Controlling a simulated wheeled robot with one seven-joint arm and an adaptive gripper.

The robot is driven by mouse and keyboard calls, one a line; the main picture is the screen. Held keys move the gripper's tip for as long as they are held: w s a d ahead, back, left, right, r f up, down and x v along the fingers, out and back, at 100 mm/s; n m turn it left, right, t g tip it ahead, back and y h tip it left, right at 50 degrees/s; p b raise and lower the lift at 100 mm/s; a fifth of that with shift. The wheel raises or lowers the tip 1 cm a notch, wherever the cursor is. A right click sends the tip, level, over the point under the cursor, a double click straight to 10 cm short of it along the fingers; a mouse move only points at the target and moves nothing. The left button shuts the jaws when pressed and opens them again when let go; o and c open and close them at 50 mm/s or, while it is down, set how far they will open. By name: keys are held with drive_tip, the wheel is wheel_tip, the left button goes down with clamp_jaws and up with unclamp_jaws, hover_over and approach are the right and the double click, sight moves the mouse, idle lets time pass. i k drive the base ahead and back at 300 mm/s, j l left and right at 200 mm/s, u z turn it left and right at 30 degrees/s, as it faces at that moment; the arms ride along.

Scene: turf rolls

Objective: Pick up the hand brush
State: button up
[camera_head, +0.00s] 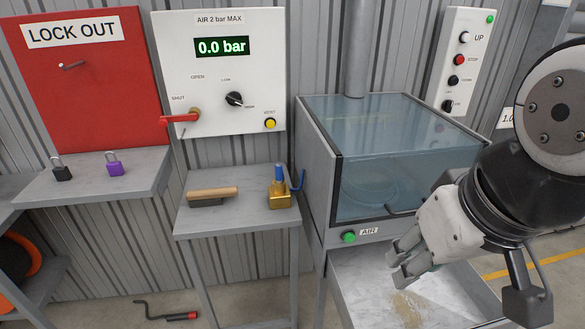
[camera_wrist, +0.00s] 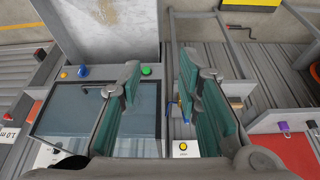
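The hand brush (camera_head: 213,193) has a light wooden handle over a dark lower part. It lies on a small grey side table (camera_head: 238,216), left of a brass fitting with a blue top. In the wrist view a small brown piece, seemingly the brush (camera_wrist: 236,101), shows right of the fingers, partly hidden by them. My gripper (camera_head: 401,265) is to the right of the brush and well apart from it, in front of the glass cabinet. In the wrist view my gripper (camera_wrist: 160,76) has its two green-padded fingers apart with nothing between them.
The brass fitting (camera_head: 281,195) stands close beside the brush. The glass-topped cabinet (camera_head: 318,165) rises between the side table and my arm. A shelf (camera_head: 95,190) with two padlocks is at left. A crank handle (camera_head: 165,312) lies on the floor.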

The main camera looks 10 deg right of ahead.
sight(211, 196)
drive_tip(key=i+j, duration=0.2)
drive_tip(key=j, duration=0.2)
drive_tip(key=i+j, duration=0.25)
drive_tip(key=j, duration=0.15)
drive_tip(key=i+j, duration=0.2)
drive_tip(key=j, duration=0.2)
drive_tip(key=i+j, duration=0.25)
drive_tip(key=j, duration=0.15)
drive_tip(key=u, duration=0.05)
